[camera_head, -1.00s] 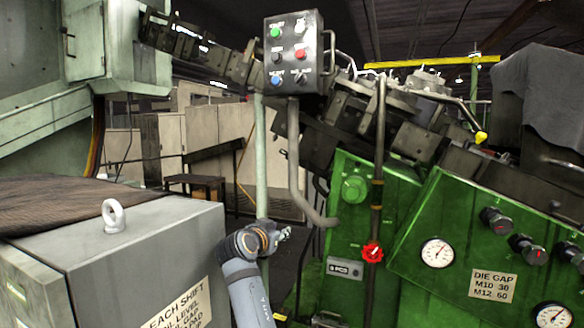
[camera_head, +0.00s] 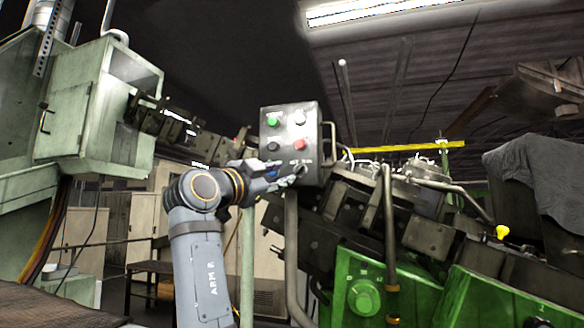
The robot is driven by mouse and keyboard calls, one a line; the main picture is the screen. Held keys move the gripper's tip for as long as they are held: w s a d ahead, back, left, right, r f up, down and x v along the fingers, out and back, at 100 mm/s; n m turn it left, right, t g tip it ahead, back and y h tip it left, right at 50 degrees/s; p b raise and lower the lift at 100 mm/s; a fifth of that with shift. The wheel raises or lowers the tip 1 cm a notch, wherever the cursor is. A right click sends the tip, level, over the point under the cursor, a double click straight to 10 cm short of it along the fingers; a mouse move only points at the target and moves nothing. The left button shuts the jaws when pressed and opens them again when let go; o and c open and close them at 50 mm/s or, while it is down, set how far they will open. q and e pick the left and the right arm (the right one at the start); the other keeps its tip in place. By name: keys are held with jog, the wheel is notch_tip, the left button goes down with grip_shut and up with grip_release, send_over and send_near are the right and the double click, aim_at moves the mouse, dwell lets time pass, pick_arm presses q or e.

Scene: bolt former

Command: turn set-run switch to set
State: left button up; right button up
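The grey control box (camera_head: 286,132) stands on its post in the middle of the view. It has green, white, black and red buttons, and the set-run label (camera_head: 301,161) is at its lower right. The set-run switch below the label is mostly covered by my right gripper (camera_head: 297,178). The fingertips of my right gripper overlap the switch in the picture. I cannot tell whether they touch it or grip it, nor which way the switch points. My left gripper is not in view.
The green machine (camera_head: 390,292) with dark tooling fills the lower right. A pale green cabinet (camera_head: 62,120) stands at the left. A curved handle (camera_head: 332,145) sits on the box's right side.

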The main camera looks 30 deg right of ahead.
aim_at(297, 171)
jog(key=p+x, duration=0.1)
jog(key=x, duration=0.5)
jog(key=shift+w+d+p, duration=0.1)
jog(key=shift+d+p, duration=0.05)
jog(key=shift+p, duration=0.25)
jog(key=shift+d, duration=0.2)
grip_shut()
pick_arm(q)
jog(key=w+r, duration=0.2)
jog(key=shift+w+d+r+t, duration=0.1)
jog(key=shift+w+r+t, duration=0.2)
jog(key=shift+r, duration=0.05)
pick_arm(e)
jog(key=shift+w, duration=0.1)
